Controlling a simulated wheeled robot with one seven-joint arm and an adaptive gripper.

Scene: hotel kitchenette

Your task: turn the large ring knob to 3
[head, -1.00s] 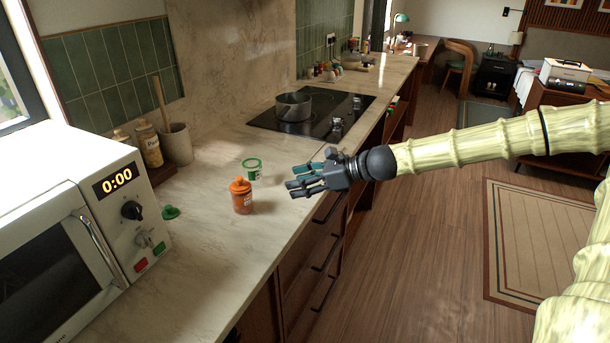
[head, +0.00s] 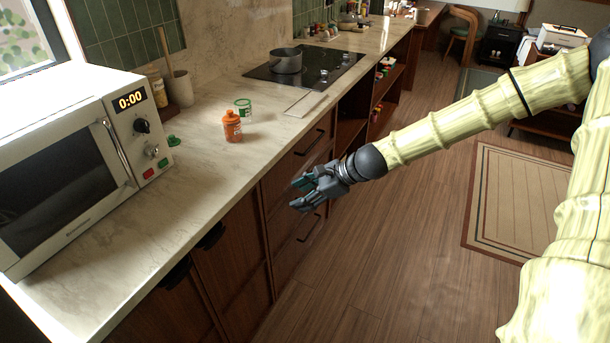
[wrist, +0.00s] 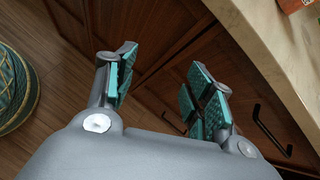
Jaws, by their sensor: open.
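The black hob (head: 300,88) is set into the counter at the back, with a grey pot (head: 286,61) on it. Small knobs (head: 322,78) stand along its right side. Their markings are too small to read, and I cannot tell which one belongs to the large ring. My gripper (head: 295,194) is open and empty, in front of the wooden drawers and below the counter top, well apart from the hob. In the wrist view its teal-padded fingers (wrist: 163,80) are spread, with cabinet fronts behind them and no knob in sight.
A white microwave (head: 60,130) with its own knobs stands at the left. Drawer handles (head: 308,140) project from the front. The wooden floor (head: 400,260) is open at right.

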